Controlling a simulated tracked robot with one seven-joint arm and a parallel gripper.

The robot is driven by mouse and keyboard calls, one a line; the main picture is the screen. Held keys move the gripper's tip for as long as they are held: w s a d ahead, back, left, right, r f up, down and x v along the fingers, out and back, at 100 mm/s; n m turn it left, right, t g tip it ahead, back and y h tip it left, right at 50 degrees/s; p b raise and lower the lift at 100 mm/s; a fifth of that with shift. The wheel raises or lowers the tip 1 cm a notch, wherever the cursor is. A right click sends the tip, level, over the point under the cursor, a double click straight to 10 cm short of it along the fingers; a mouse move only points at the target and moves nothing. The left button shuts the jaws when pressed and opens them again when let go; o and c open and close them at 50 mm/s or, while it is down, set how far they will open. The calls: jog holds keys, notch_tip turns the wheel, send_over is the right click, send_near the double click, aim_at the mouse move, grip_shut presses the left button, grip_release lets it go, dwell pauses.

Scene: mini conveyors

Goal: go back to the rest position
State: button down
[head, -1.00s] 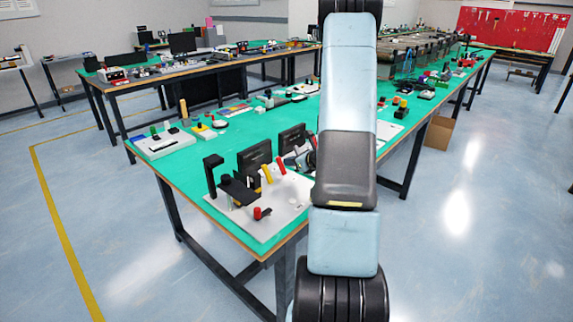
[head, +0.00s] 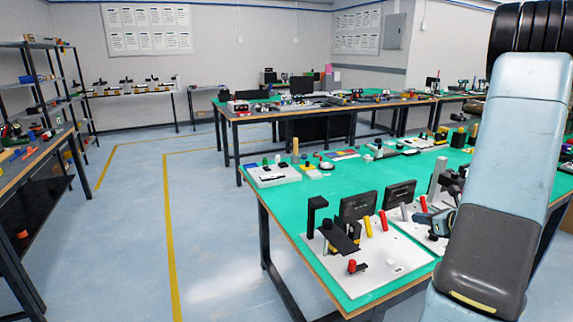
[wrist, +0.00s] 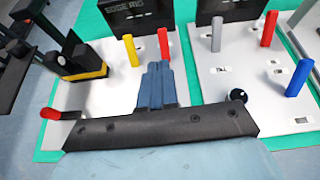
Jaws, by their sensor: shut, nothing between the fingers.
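In the wrist view my gripper (wrist: 157,66) shows as two blue-grey fingers pressed together, with nothing between them. It is over a white board (wrist: 110,85) and points toward a yellow peg (wrist: 130,48) and a red peg (wrist: 163,42). I cannot tell whether the fingertips touch anything. In the head view my arm (head: 515,165) stands large on the right side.
The green bench (head: 285,205) holds a white board (head: 372,280) with a black bracket (head: 318,215) and red knob (head: 352,266). A second board with a grey peg (wrist: 216,34) and blue peg (wrist: 298,78) is beside it. Shelves (head: 30,90) stand left. The floor (head: 130,230) is clear.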

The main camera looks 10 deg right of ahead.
jog(key=s+a+r+n+g+y, duration=0.1)
jog(key=s+a+r+n+g, duration=0.1)
jog(key=a+r+n, duration=0.45)
jog(key=s+a+r+n+g+y, duration=0.2)
jog(key=a+r+n+g, duration=0.15)
jog(key=a, duration=0.55)
jog(key=s+a+r+n+g+y, duration=0.1)
jog(key=s+a+r+n, duration=0.1)
jog(key=a+r+n, duration=0.35)
jog(key=s+a+r+n+h, duration=0.3)
jog(key=s+a+n, duration=0.1)
jog(key=s+n, duration=0.4)
jog(key=s+a+r+n+h, duration=0.4)
jog(key=s+n, duration=0.4)
jog(key=n, duration=0.1)
jog(key=shift+a+r+h, duration=0.15)
jog(key=shift+r+h, duration=0.15)
